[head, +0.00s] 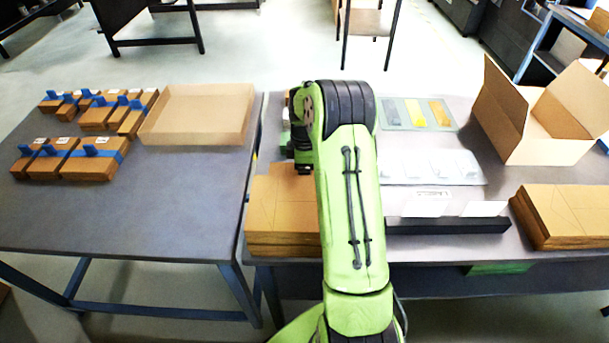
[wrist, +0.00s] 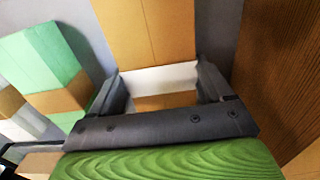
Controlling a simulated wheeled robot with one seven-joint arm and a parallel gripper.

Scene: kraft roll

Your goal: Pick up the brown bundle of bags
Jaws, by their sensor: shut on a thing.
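In the wrist view my gripper (wrist: 162,78) has its two dark fingers on either side of a small thing with a white strip and a brown part, which I take as the brown bundle of bags (wrist: 165,102). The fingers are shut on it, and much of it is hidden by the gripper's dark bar. In the head view my arm hides the bundle and the fingertips. I cannot tell whether the bundle is clear of the table.
A flat cardboard stack (head: 280,215) lies left of my arm. An open box (head: 560,140) and another stack (head: 565,210) are at right. The left table (head: 180,195) has a shallow tray (head: 195,112) and free room.

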